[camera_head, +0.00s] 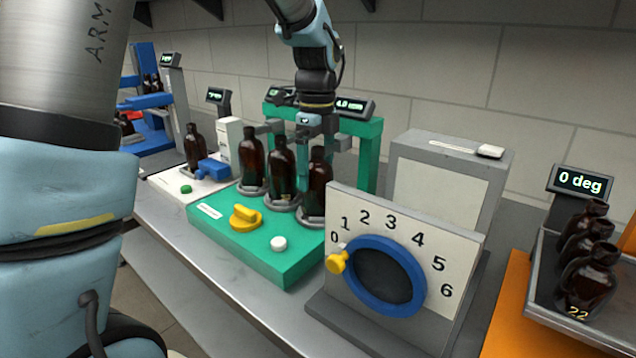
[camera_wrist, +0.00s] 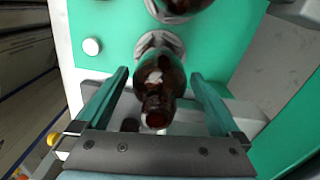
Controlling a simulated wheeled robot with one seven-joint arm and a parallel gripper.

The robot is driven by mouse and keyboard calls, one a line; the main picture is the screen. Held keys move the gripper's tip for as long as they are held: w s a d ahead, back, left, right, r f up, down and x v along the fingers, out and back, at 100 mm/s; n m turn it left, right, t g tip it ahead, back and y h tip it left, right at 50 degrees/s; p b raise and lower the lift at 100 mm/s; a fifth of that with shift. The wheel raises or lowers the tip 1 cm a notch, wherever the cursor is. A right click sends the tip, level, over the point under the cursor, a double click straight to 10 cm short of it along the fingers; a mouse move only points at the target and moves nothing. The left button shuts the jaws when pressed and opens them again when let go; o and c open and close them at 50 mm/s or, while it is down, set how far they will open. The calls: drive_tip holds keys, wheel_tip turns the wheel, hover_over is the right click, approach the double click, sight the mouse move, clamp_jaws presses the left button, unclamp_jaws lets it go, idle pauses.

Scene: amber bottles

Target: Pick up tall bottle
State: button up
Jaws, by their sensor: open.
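Three dark amber bottles stand in grey ring seats on a green station: a left one (camera_head: 252,163), a middle one (camera_head: 282,170) and a right one (camera_head: 318,180). The dial panel partly hides the right bottle's base. I cannot tell clearly which is tallest. My gripper (camera_head: 316,135) is over the right end of the row, pointing down. In the wrist view, the open fingers of my gripper (camera_wrist: 160,76) lie on either side of the right bottle (camera_wrist: 157,84), with gaps on both sides. Part of another bottle (camera_wrist: 182,5) shows at the top edge.
A green frame (camera_head: 368,150) stands behind the row. A dial panel (camera_head: 400,230) with a yellow knob (camera_head: 338,262) stands close at front right. A yellow handle (camera_head: 245,216) and white knob (camera_head: 279,243) are in front. More bottles (camera_head: 587,280) stand in a tray at right.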

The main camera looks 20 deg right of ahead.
drive_tip(key=shift+f, duration=1.1)
drive_tip(key=c, duration=1.3)
drive_tip(key=shift+c, duration=0.5)
drive_tip(key=shift+r, duration=0.15)
